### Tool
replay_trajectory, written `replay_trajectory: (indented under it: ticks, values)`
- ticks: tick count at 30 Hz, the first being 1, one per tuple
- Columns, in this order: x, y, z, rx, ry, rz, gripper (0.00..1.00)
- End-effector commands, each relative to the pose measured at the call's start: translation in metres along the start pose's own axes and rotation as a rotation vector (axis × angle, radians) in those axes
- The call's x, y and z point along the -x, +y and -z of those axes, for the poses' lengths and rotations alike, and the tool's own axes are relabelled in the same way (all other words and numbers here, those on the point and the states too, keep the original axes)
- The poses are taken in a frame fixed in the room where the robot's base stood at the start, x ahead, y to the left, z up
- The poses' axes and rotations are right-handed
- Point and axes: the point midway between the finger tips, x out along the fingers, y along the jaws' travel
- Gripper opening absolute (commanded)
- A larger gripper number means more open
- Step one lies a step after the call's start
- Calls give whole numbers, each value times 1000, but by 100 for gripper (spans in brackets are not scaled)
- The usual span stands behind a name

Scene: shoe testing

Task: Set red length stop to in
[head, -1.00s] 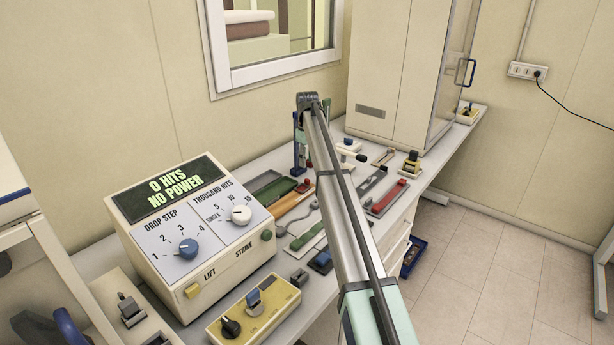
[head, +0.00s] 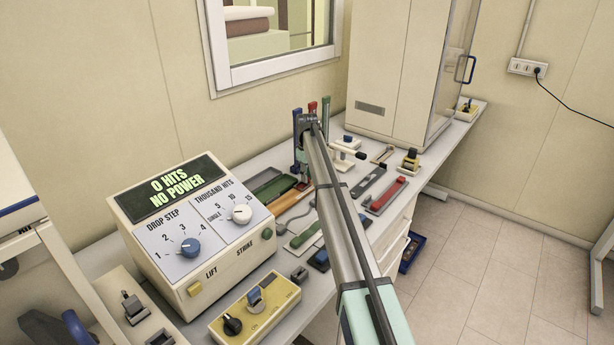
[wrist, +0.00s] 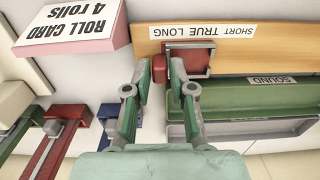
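The red length stop shows in the wrist view as a small red block (wrist: 159,68) beside a red-framed slide (wrist: 188,61). It is at the wooden board (wrist: 230,53), whose label (wrist: 205,31) reads SHORT TRUE LONG upside down. My gripper (wrist: 159,78) has its two green fingers apart, one on each side of the red block, with small gaps visible. I cannot tell how far the tips are above it. In the head view the wooden board (head: 285,203) lies on the bench, and my arm hides most of the gripper.
A green SOUND tray (wrist: 250,103) lies beside the board. A pink ROLL CARD box (wrist: 70,28) stands near the fingers. The control box (head: 185,225) reads 0 HITS, NO POWER. Blue, red and green posts (head: 326,112) rise behind my arm. Other fixtures crowd the bench.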

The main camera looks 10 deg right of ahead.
Motion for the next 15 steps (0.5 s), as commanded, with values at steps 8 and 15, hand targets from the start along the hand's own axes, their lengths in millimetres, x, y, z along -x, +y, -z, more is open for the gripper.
replay_trajectory:
  ticks: [8, 15]
  values:
    - [0, -3, 0, 0, 0, 0, 0]
    - [-1, -43, -2, 2, 0, 1, 0]
